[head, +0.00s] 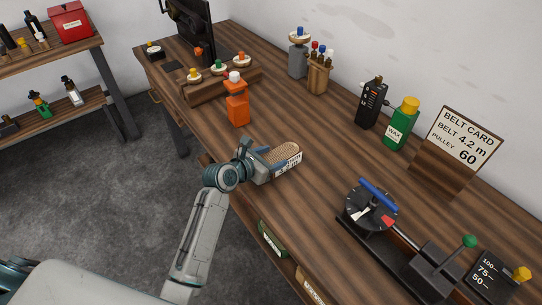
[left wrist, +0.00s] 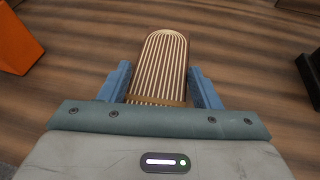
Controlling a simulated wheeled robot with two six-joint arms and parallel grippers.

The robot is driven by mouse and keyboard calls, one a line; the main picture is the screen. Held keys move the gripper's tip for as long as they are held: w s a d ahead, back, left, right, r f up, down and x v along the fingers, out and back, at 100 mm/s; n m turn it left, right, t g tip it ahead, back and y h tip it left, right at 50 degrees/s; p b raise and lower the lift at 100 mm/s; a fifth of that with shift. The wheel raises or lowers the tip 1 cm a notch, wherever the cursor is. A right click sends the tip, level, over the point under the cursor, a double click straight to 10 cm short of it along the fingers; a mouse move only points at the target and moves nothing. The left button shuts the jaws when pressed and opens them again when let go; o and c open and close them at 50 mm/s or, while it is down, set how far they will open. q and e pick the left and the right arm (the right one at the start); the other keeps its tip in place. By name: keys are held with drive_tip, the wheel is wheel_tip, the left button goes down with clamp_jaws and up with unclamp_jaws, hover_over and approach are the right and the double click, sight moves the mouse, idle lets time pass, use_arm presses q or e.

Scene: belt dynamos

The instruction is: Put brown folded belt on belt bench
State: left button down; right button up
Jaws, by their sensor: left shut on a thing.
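The brown folded belt (head: 287,154) has pale ribs and a white label on its side. It also fills the middle of the left wrist view (left wrist: 163,68). My left gripper (head: 273,160) is shut on it, with blue fingers on both sides, and holds it at the front edge of the dark wooden belt bench (head: 310,118). I cannot tell whether the belt touches the bench top. My right gripper is not in view.
An orange bottle (head: 237,106) stands left of the belt. A black device with a dial (head: 371,207) and the belt card (head: 466,140) are to the right. A green wax bottle (head: 401,127) stands behind. Bench top between them is clear.

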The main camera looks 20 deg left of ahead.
use_arm(q)
drive_tip(key=shift+r, duration=0.1)
drive_tip(key=shift+c, duration=2.2)
unclamp_jaws()
drive_tip(key=b+v, duration=0.1)
drive_tip(key=v, duration=1.1)
